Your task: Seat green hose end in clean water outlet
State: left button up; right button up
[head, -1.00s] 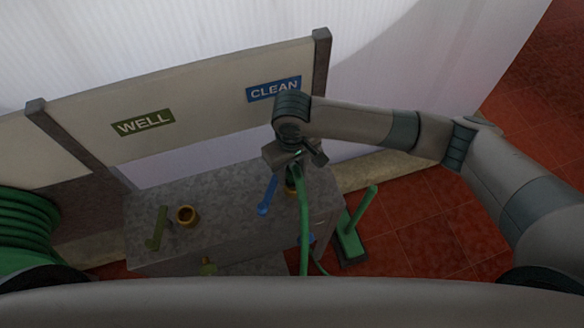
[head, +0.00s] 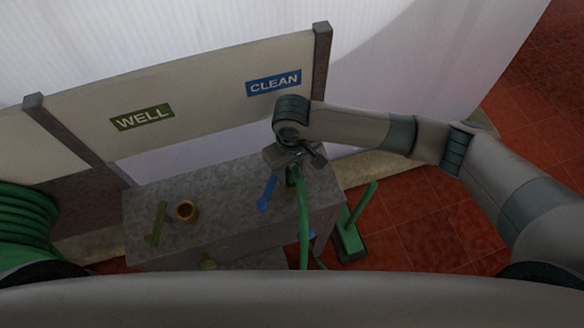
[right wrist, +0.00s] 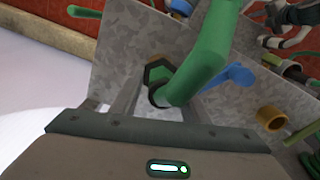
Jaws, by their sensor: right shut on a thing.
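My right gripper (head: 296,158) is shut on the green hose end, above the right part of the grey bench (head: 235,185), below the blue CLEAN sign (head: 274,82). The green hose (head: 304,225) hangs from it over the bench's front edge. In the right wrist view the hose (right wrist: 205,60) bends down to a dark collar (right wrist: 158,75) between my fingers. The clean water outlet beside the blue lever (head: 267,193) is mostly hidden under the hose end and gripper. I cannot tell whether the end is in it. My left gripper is out of view.
A brass outlet (head: 187,211) with a green lever (head: 156,224) stands on the bench's left, below the WELL sign (head: 142,118). Coiled green hose (head: 25,225) is at the far left. A green stand (head: 350,237) is on the red floor right of the bench.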

jog(key=shift+f, duration=0.45)
dwell(0.6)
jog(key=o, duration=1.2)
jog(key=shift+o, duration=1.2)
jog(key=shift+s+a, duration=0.1)
